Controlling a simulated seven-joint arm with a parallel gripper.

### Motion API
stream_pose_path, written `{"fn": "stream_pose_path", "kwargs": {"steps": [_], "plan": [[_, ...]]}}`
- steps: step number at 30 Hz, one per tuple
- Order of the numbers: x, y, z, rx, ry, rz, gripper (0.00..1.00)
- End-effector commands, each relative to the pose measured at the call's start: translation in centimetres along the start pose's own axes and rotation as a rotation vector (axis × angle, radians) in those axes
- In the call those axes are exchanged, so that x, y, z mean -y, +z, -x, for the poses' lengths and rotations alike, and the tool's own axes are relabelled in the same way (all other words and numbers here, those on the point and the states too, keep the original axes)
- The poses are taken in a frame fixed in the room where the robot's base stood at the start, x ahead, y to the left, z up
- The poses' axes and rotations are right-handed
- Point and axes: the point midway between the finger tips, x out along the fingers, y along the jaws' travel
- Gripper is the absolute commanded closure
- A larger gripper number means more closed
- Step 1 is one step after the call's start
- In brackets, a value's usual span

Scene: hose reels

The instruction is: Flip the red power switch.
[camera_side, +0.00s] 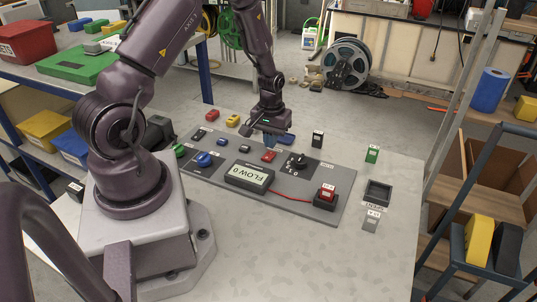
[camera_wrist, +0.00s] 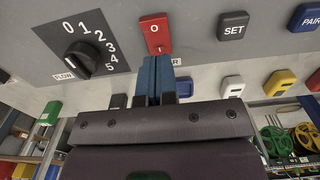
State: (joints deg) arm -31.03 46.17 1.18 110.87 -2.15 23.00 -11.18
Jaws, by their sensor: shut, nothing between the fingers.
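The red power switch (camera_side: 268,156) is a small rocker on the grey control panel (camera_side: 225,172), between the blue knob and the black dial. In the wrist view the red switch (camera_wrist: 155,33) shows a white "0" at its upper part, and its label is mostly hidden behind my fingers. My gripper (camera_side: 271,146) hangs over the panel just behind the switch. In the wrist view my gripper (camera_wrist: 156,58) has its blue fingers together, empty, with the tips at the switch's near end. I cannot tell whether they touch it.
A red-topped button box (camera_side: 326,197) with a red cable sits at the panel's right. Several coloured blocks, including a green one (camera_side: 372,154), stand around the panel.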

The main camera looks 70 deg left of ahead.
Motion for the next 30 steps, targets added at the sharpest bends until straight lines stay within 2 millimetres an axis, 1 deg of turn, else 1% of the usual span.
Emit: {"fn": "stream_pose_path", "kwargs": {"steps": [1,9,16,20,28,30], "plan": [[0.0,-0.1,0.5,-0.002,0.000,0.000,1.00],[0.0,-0.1,2.7,-0.002,0.000,-0.001,1.00],[0.0,0.0,4.3,-0.002,0.000,-0.001,1.00],[0.0,0.0,4.8,0.000,0.000,-0.001,1.00],[0.0,0.0,4.8,0.001,0.000,-0.002,1.00],[0.1,0.3,4.7,0.019,-0.004,-0.017,1.00]]}}
